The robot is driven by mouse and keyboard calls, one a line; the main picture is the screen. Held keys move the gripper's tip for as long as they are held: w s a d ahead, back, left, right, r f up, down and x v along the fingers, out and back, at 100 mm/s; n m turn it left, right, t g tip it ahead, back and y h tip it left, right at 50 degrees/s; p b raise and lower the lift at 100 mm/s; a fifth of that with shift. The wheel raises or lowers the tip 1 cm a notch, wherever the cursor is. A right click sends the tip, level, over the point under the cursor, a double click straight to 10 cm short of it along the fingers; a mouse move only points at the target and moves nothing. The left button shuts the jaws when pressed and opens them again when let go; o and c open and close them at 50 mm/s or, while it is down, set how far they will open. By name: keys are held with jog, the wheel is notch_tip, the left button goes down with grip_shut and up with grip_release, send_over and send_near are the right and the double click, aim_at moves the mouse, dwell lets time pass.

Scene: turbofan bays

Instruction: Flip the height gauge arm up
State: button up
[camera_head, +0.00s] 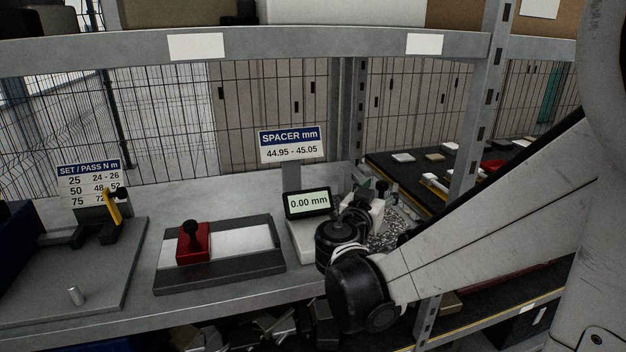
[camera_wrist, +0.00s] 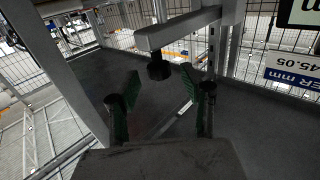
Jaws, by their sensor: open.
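The height gauge (camera_head: 305,232) stands on the shelf bench in the head view, its display reading 0.00 mm. My wrist and gripper (camera_head: 362,212) are at its right side and hide much of it. In the wrist view, a grey bar, seemingly the gauge arm (camera_wrist: 180,28), reaches in from the upper right with a black tip (camera_wrist: 158,68) under its left end. My gripper (camera_wrist: 160,84) is open there, its green-padded fingers either side of the black tip in the picture. Nothing shows between the pads; I cannot tell whether they touch the tip.
A SPACER mm sign (camera_head: 291,144) stands behind the gauge. To its left are a grey plate with a red, black-knobbed block (camera_head: 193,243) and a fixture with a yellow lever (camera_head: 112,205). An upper shelf (camera_head: 120,48) crosses above; a shelf post (camera_head: 483,110) stands at right.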

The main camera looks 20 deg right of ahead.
jog(key=shift+x, duration=1.35)
grip_shut()
